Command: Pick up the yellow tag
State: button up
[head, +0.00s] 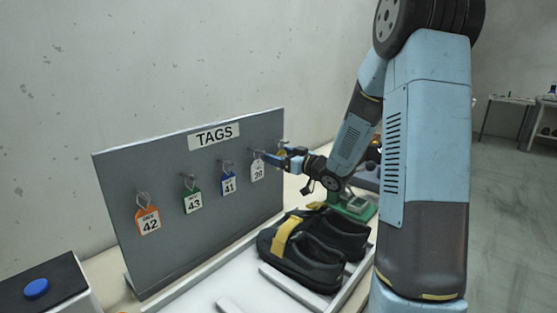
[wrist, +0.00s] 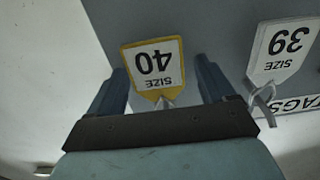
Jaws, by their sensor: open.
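The yellow tag (wrist: 153,65) reads "SIZE 40" and shows upside down in the wrist view, with a pale loop at its hook end. It hangs at the grey tag board (head: 190,250). My gripper (wrist: 162,82) is open, with one blue finger on each side of the yellow tag and gaps between. In the head view my gripper (head: 279,158) is at the board's right end, and the yellow tag (head: 282,148) is mostly hidden there.
A white tag 39 (head: 257,170) hangs close beside my gripper. Blue 41 (head: 228,183), green 43 (head: 192,200) and orange 42 (head: 148,220) tags hang further left. Black shoes (head: 310,250) with a yellow strap stand in front of the board. A blue button (head: 36,288) is at the lower left.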

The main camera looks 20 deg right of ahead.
jog(key=shift+c, duration=0.2)
jog(key=c, duration=1)
jog(key=shift+r, duration=0.3)
jog(key=shift+r+v, duration=0.2)
jog(key=shift+v, duration=4.3)
jog(key=shift+r+v, duration=0.2)
jog(key=shift+v, duration=4.25)
